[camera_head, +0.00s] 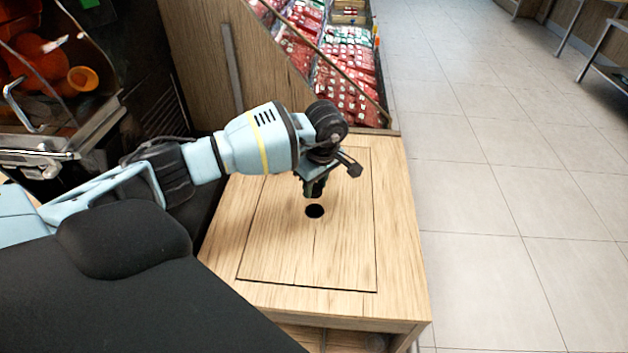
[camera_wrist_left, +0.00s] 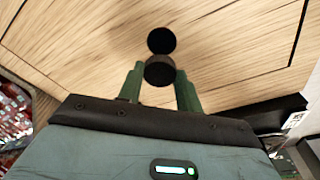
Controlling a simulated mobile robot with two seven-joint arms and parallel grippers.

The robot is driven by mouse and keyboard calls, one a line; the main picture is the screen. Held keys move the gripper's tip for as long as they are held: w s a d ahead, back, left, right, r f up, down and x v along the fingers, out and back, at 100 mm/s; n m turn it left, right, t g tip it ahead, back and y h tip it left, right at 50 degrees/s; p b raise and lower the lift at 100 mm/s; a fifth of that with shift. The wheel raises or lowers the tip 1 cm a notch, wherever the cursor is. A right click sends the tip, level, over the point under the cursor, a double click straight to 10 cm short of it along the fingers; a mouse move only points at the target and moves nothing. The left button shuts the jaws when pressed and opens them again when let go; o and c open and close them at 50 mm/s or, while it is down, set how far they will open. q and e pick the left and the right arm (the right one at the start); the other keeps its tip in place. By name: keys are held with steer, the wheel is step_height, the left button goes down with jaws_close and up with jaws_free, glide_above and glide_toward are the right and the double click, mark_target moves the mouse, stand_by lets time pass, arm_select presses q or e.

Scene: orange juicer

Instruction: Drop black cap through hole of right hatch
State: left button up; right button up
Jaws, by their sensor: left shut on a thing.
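My left gripper (camera_head: 316,190) points down over the wooden hatch (camera_head: 280,245) on top of the counter. The round black hole (camera_head: 315,211) in the hatch is just below the fingertips in the head view. In the left wrist view the green fingers of my left gripper (camera_wrist_left: 159,78) are shut on the black cap (camera_wrist_left: 159,72). The cap is close to the hole (camera_wrist_left: 161,40), which shows just beyond it on the wood (camera_wrist_left: 225,35). The exact height of the cap above the hatch is hard to tell. My right gripper is not in view.
The orange juicer (camera_head: 50,75) with oranges and a metal tap stands at the left. A rack of red and green packets (camera_head: 345,75) is behind the counter. Open tiled floor (camera_head: 500,200) lies to the right. The hatch top around the hole is clear.

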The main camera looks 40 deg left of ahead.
arm_select(q)
steer(key=shift+f, duration=0.2)
steer(key=shift+f+b, duration=0.5)
steer(key=shift+f, duration=0.25)
steer(key=shift+f+b, duration=0.65)
steer(key=shift+f, duration=0.45)
steer(key=shift+f+b, duration=0.4)
steer(key=shift+f, duration=0.4)
stand_by(0.5)
steer(key=o, duration=1.3)
steer(key=shift+o, duration=0.2)
